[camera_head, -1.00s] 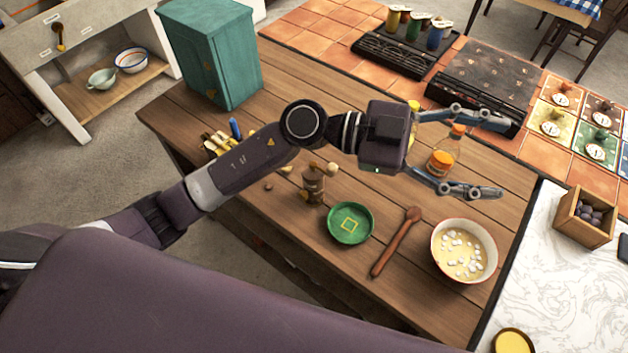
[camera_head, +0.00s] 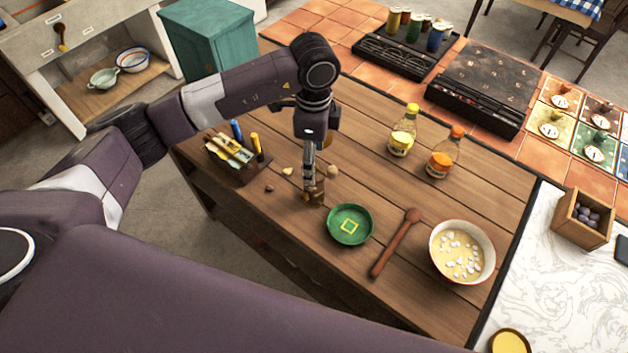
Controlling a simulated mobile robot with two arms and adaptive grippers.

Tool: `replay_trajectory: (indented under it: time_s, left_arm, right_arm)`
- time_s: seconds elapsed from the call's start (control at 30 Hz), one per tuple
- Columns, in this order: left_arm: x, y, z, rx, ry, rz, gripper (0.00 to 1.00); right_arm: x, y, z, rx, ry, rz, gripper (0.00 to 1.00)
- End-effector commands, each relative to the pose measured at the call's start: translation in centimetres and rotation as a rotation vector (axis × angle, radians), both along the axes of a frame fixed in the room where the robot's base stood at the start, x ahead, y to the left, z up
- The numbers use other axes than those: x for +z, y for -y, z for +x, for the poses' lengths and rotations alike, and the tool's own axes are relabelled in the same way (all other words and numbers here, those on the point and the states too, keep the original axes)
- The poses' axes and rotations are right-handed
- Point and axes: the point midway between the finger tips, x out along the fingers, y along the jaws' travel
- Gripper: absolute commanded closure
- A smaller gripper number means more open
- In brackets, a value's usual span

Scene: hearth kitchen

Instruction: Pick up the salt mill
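The salt mill (camera_head: 318,194), a small brown wooden mill, stands on the wooden table just left of the green dish (camera_head: 350,224). A pale round knob shows at its upper right. My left gripper (camera_head: 309,182) points down right at the mill, with its fingers in front of the mill's upper part and hiding much of it. The fingers are seen edge-on, so I cannot tell whether they are open or closed on the mill. My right gripper is not in view.
A wooden spoon (camera_head: 396,243) and a bowl of white cubes (camera_head: 463,251) lie to the right. Two bottles, yellow-capped (camera_head: 403,132) and orange-capped (camera_head: 445,154), stand behind. A wooden holder (camera_head: 236,160) with bright-handled items is at the left.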

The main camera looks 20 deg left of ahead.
Motion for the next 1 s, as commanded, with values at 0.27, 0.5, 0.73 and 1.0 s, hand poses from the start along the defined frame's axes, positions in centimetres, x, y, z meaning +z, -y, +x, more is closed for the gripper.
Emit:
replay_trajectory:
  time_s: [0.27,0.5,0.73,1.0]
  left_arm:
    - [-3.7,0.0,0.5,-0.001,-0.003,-0.001,0.37]
    - [-4.5,0.0,0.5,-0.003,0.0,-0.002,0.37]
    - [-4.4,0.0,0.5,-0.003,0.0,-0.003,0.54]
    - [-4.4,0.0,0.5,-0.003,0.0,-0.003,0.84]
  right_arm:
    - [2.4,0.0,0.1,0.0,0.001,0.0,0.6]
    - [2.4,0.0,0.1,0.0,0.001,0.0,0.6]
    - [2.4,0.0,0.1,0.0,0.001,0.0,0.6]
    - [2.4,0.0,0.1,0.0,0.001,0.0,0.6]
